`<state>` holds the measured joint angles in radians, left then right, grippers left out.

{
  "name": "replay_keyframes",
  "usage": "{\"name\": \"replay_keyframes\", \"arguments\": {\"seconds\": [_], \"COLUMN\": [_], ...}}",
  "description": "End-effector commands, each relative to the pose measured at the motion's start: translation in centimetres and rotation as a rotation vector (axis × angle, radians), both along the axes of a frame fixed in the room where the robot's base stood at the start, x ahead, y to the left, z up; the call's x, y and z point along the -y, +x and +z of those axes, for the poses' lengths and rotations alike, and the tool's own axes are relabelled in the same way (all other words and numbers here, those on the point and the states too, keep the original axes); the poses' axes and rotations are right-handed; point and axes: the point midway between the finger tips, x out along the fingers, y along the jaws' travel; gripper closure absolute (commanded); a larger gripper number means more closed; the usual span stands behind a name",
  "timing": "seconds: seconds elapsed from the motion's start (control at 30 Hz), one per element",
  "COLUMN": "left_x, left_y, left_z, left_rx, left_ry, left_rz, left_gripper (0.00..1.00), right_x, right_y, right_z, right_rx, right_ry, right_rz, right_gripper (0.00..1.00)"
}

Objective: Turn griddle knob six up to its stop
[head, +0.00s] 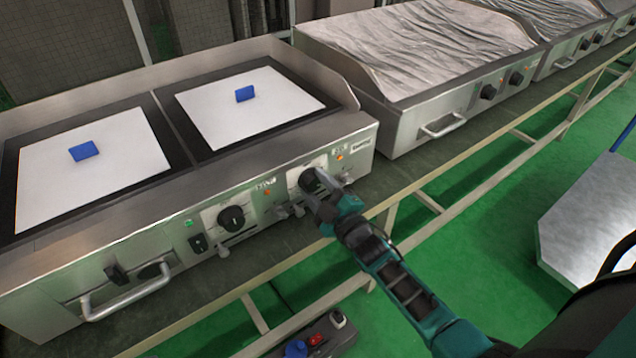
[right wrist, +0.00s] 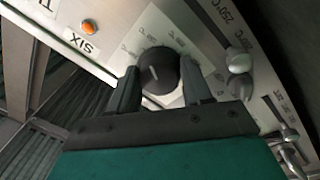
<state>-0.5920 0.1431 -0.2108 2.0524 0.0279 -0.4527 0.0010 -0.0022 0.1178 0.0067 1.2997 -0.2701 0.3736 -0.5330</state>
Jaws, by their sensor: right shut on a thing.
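Knob six is a round black knob (head: 309,177) at the right end of the near griddle's front panel. In the right wrist view the knob (right wrist: 158,70) sits on a pale dial plate, with a light pointer mark on its face. An upside-down label reading SIX (right wrist: 82,41) is beside it. My right gripper (head: 318,188) reaches the knob from the front. In the right wrist view the right gripper (right wrist: 160,80) has one finger on each side of the knob, shut on it. The fingers hide part of the knob's sides. My left gripper is not in view.
An orange lamp (right wrist: 88,27) and small metal fittings (right wrist: 239,62) are close to the knob. Another black knob (head: 231,218) and a bar handle (head: 126,292) are further left on the panel. A second griddle (head: 430,100) stands to the right. Green floor (head: 480,240) is open in front.

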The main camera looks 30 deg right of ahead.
Motion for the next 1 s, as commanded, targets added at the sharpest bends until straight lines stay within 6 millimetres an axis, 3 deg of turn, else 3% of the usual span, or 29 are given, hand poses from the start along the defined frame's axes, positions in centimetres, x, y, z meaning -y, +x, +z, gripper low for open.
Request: {"name": "replay_keyframes", "arguments": {"seconds": [0.6,1.0], "left_x": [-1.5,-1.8], "left_y": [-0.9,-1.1], "left_z": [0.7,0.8], "left_rx": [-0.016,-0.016], "left_ry": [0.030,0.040], "left_rz": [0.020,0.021], "left_gripper": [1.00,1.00], "right_x": [-0.2,-0.3], "right_y": [0.0,0.0], "right_z": [0.2,0.1], "right_rx": [-0.080,-0.114], "right_ry": [0.569,0.818], "right_rz": [0.000,0.000], "right_gripper": [0.81,0.81]}}
